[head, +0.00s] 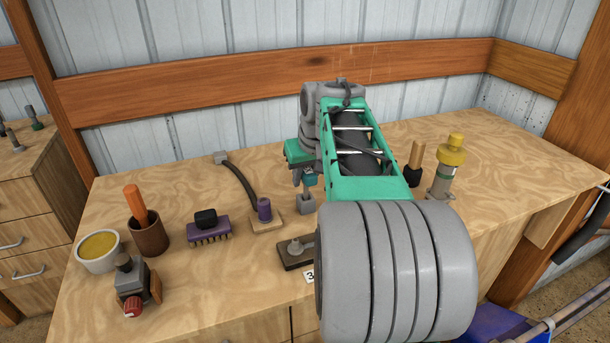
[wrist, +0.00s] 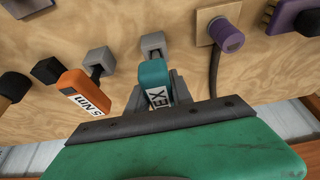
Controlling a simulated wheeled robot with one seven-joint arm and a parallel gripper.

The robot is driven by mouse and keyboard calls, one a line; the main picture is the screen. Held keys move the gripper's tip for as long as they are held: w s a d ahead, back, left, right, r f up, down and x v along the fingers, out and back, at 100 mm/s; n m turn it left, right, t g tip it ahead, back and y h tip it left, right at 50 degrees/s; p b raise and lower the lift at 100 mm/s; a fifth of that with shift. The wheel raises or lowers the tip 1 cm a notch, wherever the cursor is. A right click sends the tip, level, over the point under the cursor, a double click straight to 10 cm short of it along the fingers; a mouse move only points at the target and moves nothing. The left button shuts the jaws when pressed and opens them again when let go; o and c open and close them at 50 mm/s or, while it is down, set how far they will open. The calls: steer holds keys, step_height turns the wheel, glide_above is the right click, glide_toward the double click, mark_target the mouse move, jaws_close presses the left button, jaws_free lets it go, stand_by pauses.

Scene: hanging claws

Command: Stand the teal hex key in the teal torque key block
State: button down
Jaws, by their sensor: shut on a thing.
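The teal hex key's handle (wrist: 152,76) sits between the gripper jaws in the wrist view, with part of a white label reading "EX". In the head view the teal handle (head: 311,179) is small and partly covered by my gripper (head: 305,178). In the wrist view my gripper (wrist: 160,95) is shut on this handle. A small grey block (wrist: 153,42) lies right at the key's far end, and it also shows in the head view (head: 306,204) just below the handle. I cannot tell whether the tip is in the block or above it.
An orange key (wrist: 82,93) marked "5NM" stands by another grey block (wrist: 98,61), close beside my gripper. A purple knob on a wooden base (head: 264,212) with a dark cable is on the other side. A dark plate (head: 296,255) lies nearer me.

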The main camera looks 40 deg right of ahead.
steer(key=shift+f+b, duration=0.65)
steer(key=shift+f, duration=0.3)
steer(key=c, duration=1.1)
jaws_free()
steer(key=shift+o, duration=0.2)
